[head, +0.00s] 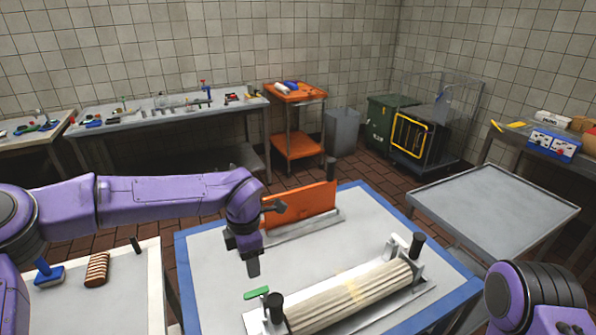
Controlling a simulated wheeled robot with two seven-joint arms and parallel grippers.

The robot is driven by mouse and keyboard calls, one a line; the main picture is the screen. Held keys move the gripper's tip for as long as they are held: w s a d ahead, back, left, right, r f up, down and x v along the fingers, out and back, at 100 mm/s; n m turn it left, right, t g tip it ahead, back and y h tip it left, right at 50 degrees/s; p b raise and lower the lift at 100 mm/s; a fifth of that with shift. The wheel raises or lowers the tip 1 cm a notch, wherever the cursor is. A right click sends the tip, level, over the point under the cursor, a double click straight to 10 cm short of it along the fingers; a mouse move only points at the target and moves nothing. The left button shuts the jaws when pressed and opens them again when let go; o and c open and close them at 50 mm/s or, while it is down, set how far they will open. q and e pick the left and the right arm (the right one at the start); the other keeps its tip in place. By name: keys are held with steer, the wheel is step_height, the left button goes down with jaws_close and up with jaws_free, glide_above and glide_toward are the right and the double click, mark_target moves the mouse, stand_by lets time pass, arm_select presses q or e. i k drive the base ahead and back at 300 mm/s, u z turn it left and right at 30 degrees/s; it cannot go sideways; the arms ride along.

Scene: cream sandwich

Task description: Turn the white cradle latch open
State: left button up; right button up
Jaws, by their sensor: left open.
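The cradle (417,290) lies on the blue-edged table and holds a long cream ribbed roll (350,297). A small white piece, which looks like the white latch (397,242), stands at the cradle's far right end beside a black knob (418,244). A green latch (257,293) shows at the near left end beside another black knob (275,304). My left gripper (266,236) is open and empty, left of the cradle and far from the white piece. My right gripper is out of view; only part of my right arm shows at the lower right.
An orange upright panel (305,206) on a grey base stands behind my left gripper. A side table (105,290) at left carries a blue-handled brush (48,273) and a brown ribbed piece (97,268). A bare grey table (495,207) stands at right.

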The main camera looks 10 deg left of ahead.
mark_target(395, 237)
steer(key=k, duration=1)
